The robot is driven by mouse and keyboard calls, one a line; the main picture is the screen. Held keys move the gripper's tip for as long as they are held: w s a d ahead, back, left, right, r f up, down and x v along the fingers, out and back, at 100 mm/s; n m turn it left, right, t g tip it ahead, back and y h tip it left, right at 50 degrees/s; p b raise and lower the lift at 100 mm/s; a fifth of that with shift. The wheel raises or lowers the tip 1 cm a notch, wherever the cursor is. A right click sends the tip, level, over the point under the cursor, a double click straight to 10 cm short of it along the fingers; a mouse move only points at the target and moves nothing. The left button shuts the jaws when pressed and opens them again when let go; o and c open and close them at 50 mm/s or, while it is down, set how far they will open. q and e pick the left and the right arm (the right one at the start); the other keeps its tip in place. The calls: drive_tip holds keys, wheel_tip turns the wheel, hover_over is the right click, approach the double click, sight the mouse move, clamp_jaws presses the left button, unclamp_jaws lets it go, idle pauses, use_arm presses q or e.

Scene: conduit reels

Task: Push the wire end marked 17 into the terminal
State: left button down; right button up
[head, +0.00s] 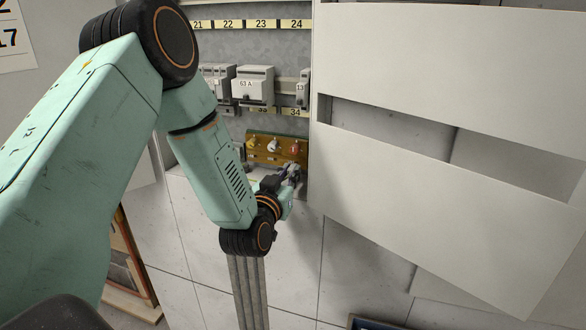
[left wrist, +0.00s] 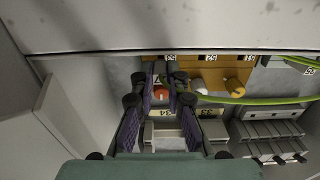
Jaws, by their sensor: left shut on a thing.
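My left gripper (head: 291,171) is low in the cabinet, just below the red end of an amber terminal board (head: 262,150). In the left wrist view its purple-padded fingers (left wrist: 160,82) are close together around a small pale piece with a partly hidden mark that looks like a 7 (left wrist: 156,78); I take this as the wire end marked 17. A red-orange terminal (left wrist: 159,93) shows between the fingers, close to the held piece. Whether they touch is hidden. A white terminal (left wrist: 203,92) and a yellow terminal (left wrist: 235,88) are beside it. My right gripper is out of view.
A green wire (left wrist: 262,101) runs across the right of the left wrist view; its end near the fingers is unclear. Grey breakers (head: 254,84) sit above the board. A large pale panel (head: 430,60) stands close on the right. The tiled floor lies below.

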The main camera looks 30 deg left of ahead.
use_arm(q)
drive_tip(key=shift+w+a, duration=0.2)
drive_tip(key=shift+w, duration=0.45)
idle(1.2)
drive_tip(key=c, duration=1.3)
unclamp_jaws()
drive_tip(key=v, duration=1.2)
drive_tip(key=s+d+f+g+h, duration=0.2)
drive_tip(key=s+d+f+g, duration=0.25)
drive_tip(key=f, duration=0.45)
drive_tip(key=s+d+f+g+h, duration=0.25)
drive_tip(key=f+g, duration=0.25)
drive_tip(key=f, duration=0.4)
drive_tip(key=s+d+f+g, duration=0.1)
drive_tip(key=s+f+g, duration=0.1)
drive_tip(key=s+f, duration=0.2)
drive_tip(key=s+d+f+m+g, duration=0.1)
drive_tip(key=s+f+g, duration=0.2)
drive_tip(key=s, duration=0.8)
drive_tip(key=s+d+f+m+g, duration=0.1)
drive_tip(key=s+d+f+g, duration=0.1)
drive_tip(key=s+f, duration=0.3)
drive_tip(key=shift+s+g+y, duration=0.25)
drive_tip(key=shift+s+g, duration=0.3)
drive_tip(key=shift+s, duration=0.95)
